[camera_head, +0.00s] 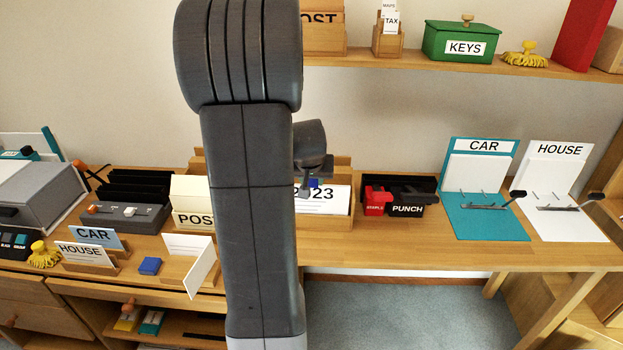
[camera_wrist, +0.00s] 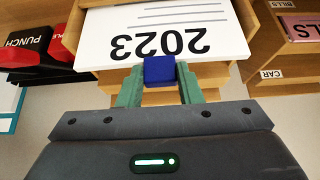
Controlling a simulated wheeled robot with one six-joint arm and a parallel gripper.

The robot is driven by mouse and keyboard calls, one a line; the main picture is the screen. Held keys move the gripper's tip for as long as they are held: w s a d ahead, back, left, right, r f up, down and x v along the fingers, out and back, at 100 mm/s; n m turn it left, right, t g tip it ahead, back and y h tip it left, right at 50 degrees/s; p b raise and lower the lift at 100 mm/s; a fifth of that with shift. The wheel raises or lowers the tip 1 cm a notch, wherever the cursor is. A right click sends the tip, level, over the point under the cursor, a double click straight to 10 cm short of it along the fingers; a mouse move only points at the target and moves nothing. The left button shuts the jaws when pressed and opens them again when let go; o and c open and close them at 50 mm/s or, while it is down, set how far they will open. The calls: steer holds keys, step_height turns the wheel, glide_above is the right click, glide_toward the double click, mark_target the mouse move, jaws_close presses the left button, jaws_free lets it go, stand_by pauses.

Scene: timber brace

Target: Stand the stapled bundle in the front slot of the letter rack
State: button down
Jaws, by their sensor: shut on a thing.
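A white bundle marked 2023 (camera_head: 334,199) is upright in the wooden letter rack (camera_head: 325,221), behind its low front wall, which hides its lower part. My arm hides its left part in the head view. In the wrist view the bundle (camera_wrist: 205,15) appears upside down, with a blue tab (camera_wrist: 159,70) at its top edge. My gripper (camera_wrist: 159,88) is shut on this tab with its two green fingers. I cannot tell whether the bundle's bottom rests on the slot floor.
Right of the rack, a black tray holds a red stapler (camera_head: 377,201) and a black punch (camera_head: 407,209). CAR (camera_head: 487,228) and HOUSE (camera_head: 566,227) boards stand farther right. To the left are a POST holder (camera_head: 192,219), a blue block (camera_head: 149,266) and card stands. A shelf (camera_head: 450,66) runs above.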

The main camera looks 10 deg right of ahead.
steer(key=c, duration=0.9)
jaws_free()
steer(key=v, duration=1.4)
steer(key=shift+w+p, duration=0.1)
steer(key=shift+p, duration=0.2)
steer(key=x, duration=1.3)
steer(key=shift+w+f, duration=0.15)
steer(key=shift+f, duration=0.1)
